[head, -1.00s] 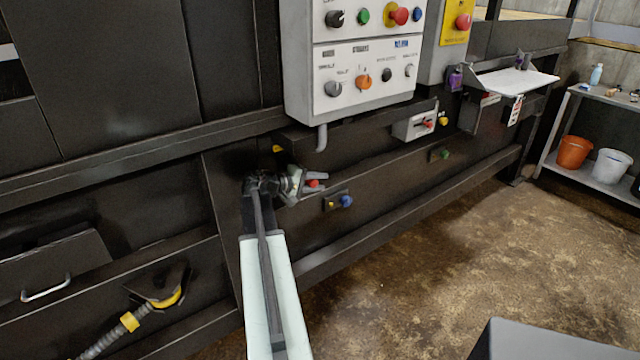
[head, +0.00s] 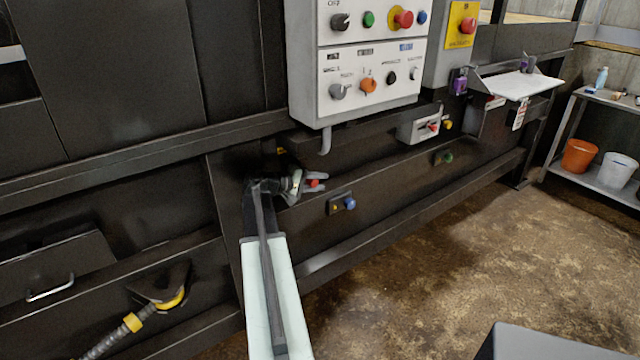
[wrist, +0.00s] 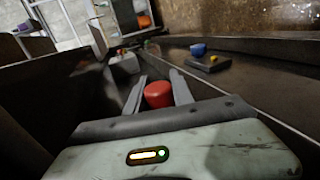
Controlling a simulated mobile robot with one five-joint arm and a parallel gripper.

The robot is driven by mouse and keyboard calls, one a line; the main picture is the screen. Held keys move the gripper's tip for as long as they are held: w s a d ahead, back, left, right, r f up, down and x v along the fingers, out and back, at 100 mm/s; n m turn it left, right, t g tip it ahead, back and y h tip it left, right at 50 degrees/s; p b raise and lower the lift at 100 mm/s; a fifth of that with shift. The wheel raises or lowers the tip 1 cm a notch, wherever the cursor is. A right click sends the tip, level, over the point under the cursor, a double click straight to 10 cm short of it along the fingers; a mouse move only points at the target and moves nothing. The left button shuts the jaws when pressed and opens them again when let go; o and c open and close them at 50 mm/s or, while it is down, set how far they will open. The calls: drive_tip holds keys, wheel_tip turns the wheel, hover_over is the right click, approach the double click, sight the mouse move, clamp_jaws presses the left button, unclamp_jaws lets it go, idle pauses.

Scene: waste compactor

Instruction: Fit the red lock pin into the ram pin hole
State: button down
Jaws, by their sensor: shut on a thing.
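The red lock pin (head: 313,183) is held in my gripper (head: 318,180), which is stretched out beside the dark machine face. In the wrist view the pin's round red head (wrist: 158,95) sits between the two grey fingers, with my gripper (wrist: 158,77) shut on it. The pin's shaft is hidden under its head. I cannot make out the ram pin hole in either view.
A plate with a blue knob (head: 349,203) is on the beam right of my gripper. A green knob (head: 443,157) and a light box with a red part (head: 418,127) are farther right. The control panel (head: 372,62) overhangs above; open floor (head: 440,260) lies right.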

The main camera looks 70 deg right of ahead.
sight(308, 181)
drive_tip(key=shift+w+d, duration=0.1)
drive_tip(key=shift+w, duration=0.05)
drive_tip(key=c, duration=1)
unclamp_jaws()
drive_tip(key=shift+c, duration=0.5)
drive_tip(key=shift+p+v, duration=1.05)
drive_tip(key=shift+v, duration=2)
drive_tip(key=shift+w+a+r, duration=0.15)
drive_tip(key=shift+a, duration=0.05)
drive_tip(key=shift+w, duration=0.1)
drive_tip(key=shift+a, duration=0.1)
